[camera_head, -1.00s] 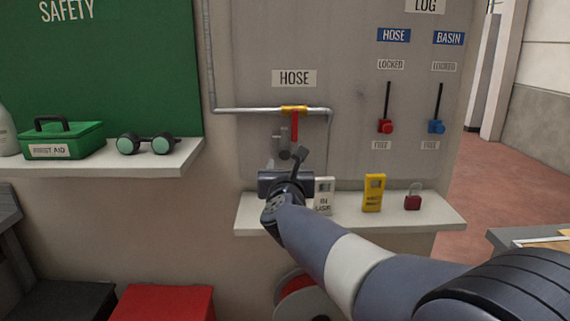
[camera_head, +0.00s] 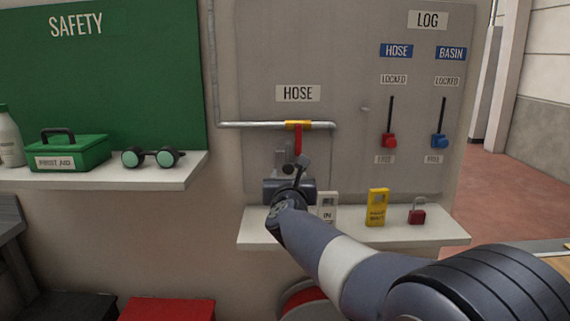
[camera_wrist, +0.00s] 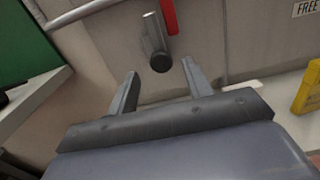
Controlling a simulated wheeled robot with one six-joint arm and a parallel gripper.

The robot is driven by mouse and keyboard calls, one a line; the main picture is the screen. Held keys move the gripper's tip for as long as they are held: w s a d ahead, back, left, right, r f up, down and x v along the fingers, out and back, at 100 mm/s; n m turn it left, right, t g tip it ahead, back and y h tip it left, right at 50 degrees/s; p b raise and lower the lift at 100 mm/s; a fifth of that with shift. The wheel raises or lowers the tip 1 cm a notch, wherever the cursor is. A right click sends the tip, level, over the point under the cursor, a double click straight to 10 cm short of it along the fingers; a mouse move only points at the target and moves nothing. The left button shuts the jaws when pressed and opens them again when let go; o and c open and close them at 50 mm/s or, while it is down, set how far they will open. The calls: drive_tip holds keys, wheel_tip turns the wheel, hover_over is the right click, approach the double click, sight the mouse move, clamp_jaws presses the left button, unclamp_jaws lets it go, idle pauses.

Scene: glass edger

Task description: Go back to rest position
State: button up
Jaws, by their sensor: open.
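My gripper (camera_wrist: 160,88) is open and empty in the wrist view, its two fingers apart and pointing at the grey panel. In the head view my gripper (camera_head: 288,172) is in front of the panel below the HOSE sign (camera_head: 298,93), partly hidden by my own wrist. A grey tap spout (camera_wrist: 156,42) shows ahead of the fingers, with clear space around it. A red valve handle (camera_head: 298,138) hangs down from the yellow fitting (camera_head: 298,125) on the pipe; its lower end also shows in the wrist view (camera_wrist: 169,14).
A shelf (camera_head: 400,238) below the panel holds a white tag (camera_head: 327,208), a yellow tag (camera_head: 377,207) and a red padlock (camera_head: 417,212). Red (camera_head: 389,141) and blue (camera_head: 438,141) sliders are at right. A left shelf (camera_head: 110,178) holds a first aid box (camera_head: 68,153) and goggles (camera_head: 152,158).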

sight(288, 168)
drive_tip(key=w+p, duration=0.1)
drive_tip(key=w, duration=0.4)
drive_tip(key=shift+w, duration=0.3)
drive_tip(key=shift+w+f+b, duration=0.2)
drive_tip(key=shift+f+b, duration=0.25)
drive_tip(key=shift+f, duration=1.2)
drive_tip(key=shift+r, duration=0.1)
